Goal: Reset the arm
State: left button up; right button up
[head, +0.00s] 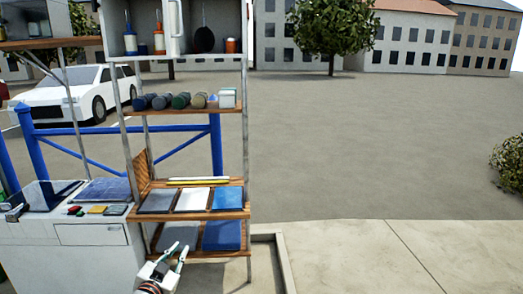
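My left gripper (166,259) shows at the bottom of the head view, left of the middle. Its two pale fingers point up and stand apart, with nothing seen between them. It appears in front of the lower shelf (199,254) of a metal-framed rack; whether it touches the shelf cannot be told. Only the gripper and a short piece of my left arm show. My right gripper and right arm are not in view.
Rack shelves hold blue and grey flat items (222,236), rolls (181,100) and bottles. A white cabinet (95,262) with small items stands at left, beside a blue railing (40,155). A low kerb (282,262) lies right of the rack; pavement beyond is clear.

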pick_arm(q)
jog(key=s+d+f+g, duration=0.1)
jog(key=s+f, duration=0.6)
jog(key=s, duration=0.5)
jog(key=s+d+f+g, duration=0.2)
jog(key=s+f, duration=0.5)
jog(key=s, duration=0.5)
jog(key=s+d+f+n+g, duration=0.1)
jog(key=s+d+f+g, duration=0.1)
jog(key=s+f, duration=0.5)
jog(key=s, duration=0.5)
jog(key=shift+f+h, duration=0.35)
jog(key=shift+h, duration=0.05)
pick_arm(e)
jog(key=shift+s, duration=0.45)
